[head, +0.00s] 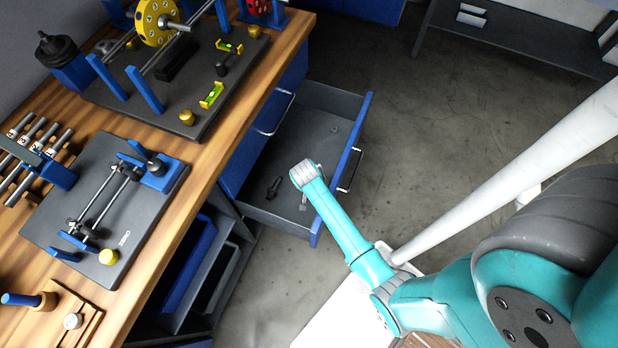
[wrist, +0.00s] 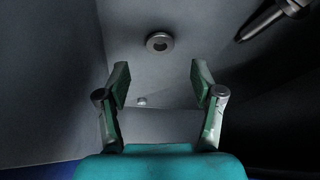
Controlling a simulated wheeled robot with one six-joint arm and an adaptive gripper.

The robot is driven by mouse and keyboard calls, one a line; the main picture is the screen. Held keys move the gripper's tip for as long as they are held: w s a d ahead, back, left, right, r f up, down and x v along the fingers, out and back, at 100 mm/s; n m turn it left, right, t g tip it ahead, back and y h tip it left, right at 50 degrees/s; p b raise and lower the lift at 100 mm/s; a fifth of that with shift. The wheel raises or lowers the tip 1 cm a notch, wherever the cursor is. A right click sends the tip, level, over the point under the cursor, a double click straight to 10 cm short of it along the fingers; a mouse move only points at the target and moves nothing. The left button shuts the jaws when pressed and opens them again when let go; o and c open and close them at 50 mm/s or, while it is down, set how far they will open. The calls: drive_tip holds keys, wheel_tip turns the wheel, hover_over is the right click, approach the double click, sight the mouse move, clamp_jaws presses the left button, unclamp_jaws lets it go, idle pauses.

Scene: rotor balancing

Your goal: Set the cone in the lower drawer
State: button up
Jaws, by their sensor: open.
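The open drawer (head: 322,96) is grey inside with a blue front, pulled out below the bench. My gripper is open and empty over it; both fingers show apart in the wrist view (wrist: 160,82). A small round grey piece with a central hole lies on the drawer floor in the wrist view (wrist: 160,41), beyond my fingertips and touching neither. A dark tapered piece (head: 273,188) lies on its side in the drawer; a similar one shows top right in the wrist view (wrist: 275,18). I cannot tell which piece is the cone. My arm hides part of the drawer.
The wooden bench (head: 205,165) at left carries a balancing stand with a yellow rotor (head: 157,22), a smaller stand (head: 105,195) and a black stepped piece (head: 57,48). Open blue bins (head: 190,265) sit under the bench.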

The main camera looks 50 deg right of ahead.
drive_tip(key=shift+v, duration=2.7)
